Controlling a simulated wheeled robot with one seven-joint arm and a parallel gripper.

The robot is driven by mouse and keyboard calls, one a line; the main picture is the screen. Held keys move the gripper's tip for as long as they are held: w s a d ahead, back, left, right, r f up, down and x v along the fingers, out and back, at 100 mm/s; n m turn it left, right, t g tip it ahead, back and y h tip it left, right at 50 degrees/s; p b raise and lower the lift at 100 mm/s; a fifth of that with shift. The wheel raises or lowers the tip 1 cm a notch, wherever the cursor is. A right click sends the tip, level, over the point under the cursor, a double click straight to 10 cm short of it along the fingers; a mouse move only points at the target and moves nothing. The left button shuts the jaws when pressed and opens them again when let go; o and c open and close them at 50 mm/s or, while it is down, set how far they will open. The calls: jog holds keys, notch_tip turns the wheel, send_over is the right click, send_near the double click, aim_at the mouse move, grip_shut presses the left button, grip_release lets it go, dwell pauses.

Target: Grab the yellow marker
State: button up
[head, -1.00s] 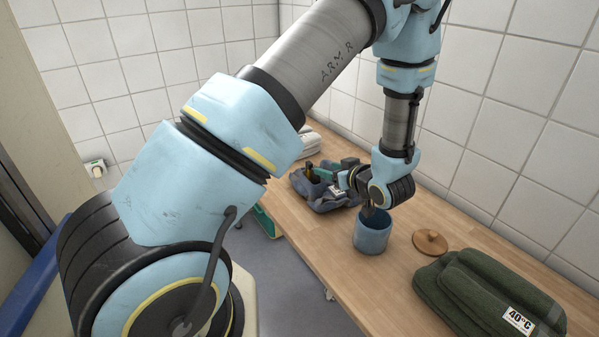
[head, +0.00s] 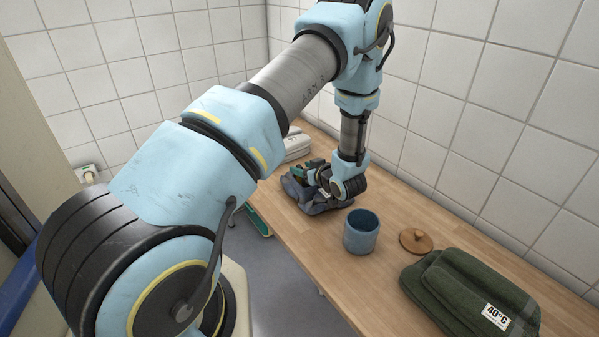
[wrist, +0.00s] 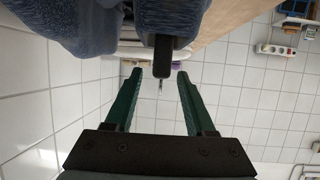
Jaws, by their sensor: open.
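I cannot clearly make out a yellow marker in any view. In the wrist view, a small yellowish patch (wrist: 129,64) shows beyond my fingertips, too small to identify. My gripper (wrist: 160,74) has two green fingers spread apart with nothing held between them. In the head view my gripper is small and partly hidden by my wrist, just above a crumpled blue-grey cloth (head: 322,208) on the wooden counter (head: 390,300). The cloth also fills the top left of the wrist view (wrist: 75,22). A dark block (wrist: 165,55) shows close to the fingertips there.
A blue cup (head: 361,233), open at the top, stands on the counter in front of my wrist. A round wooden lid (head: 416,241) lies to its right. Folded green towels (head: 470,295) lie at the near right. White folded items (head: 297,148) sit behind the cloth. A tiled wall borders the counter.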

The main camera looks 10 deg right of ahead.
grip_shut()
dwell(0.4)
